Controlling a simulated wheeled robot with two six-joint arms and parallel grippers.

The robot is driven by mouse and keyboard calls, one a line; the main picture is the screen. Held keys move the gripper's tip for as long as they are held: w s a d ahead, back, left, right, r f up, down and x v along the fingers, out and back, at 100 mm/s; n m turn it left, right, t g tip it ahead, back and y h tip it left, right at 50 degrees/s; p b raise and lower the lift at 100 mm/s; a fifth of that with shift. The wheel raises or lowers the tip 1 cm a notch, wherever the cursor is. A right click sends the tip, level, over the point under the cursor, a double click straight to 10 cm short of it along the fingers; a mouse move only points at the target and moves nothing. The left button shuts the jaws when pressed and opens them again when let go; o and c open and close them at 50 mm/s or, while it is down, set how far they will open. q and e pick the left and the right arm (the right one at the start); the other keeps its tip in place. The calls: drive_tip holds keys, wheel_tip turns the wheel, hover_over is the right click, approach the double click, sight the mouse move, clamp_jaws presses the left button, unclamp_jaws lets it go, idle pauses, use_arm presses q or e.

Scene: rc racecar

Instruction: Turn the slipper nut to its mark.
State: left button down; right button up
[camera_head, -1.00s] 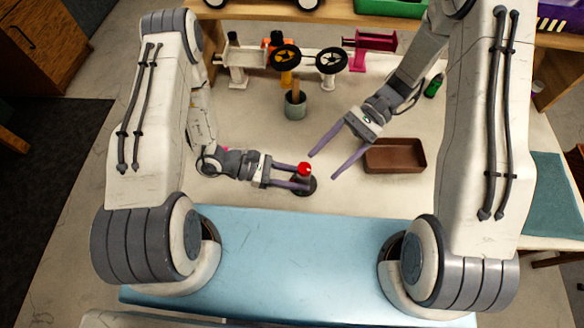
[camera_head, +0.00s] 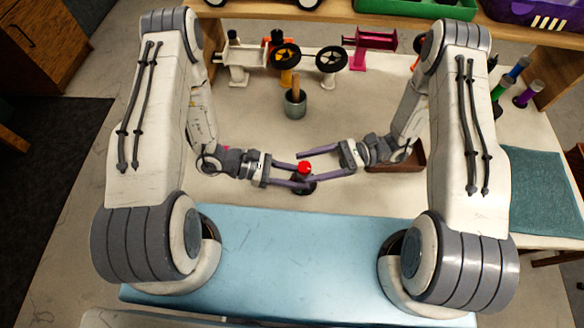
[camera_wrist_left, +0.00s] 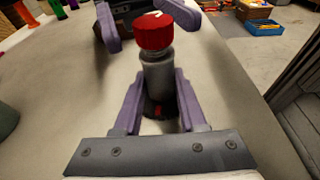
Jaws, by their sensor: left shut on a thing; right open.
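The red slipper nut (camera_head: 304,168) sits on top of a grey upright cylinder, which shows in the left wrist view (camera_wrist_left: 158,78). A pale mark shows on the nut's top (camera_wrist_left: 155,14). The cylinder stands on a dark round base (camera_head: 303,189) with a small red patch (camera_wrist_left: 158,112). My left gripper (camera_wrist_left: 160,98) is shut on the grey cylinder, below the nut. My right gripper (camera_head: 303,171) is open and comes in from the right, its fingers apart on either side of the nut. I cannot tell whether they touch it.
A grey cup (camera_head: 295,106) with a wooden stick stands behind. A stand with black wheels (camera_head: 331,61) and a magenta stand (camera_head: 372,42) are at the back. A brown tray (camera_head: 410,160) lies behind my right arm. The table between cup and nut is clear.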

drive_tip(key=x, duration=0.5)
clamp_jaws()
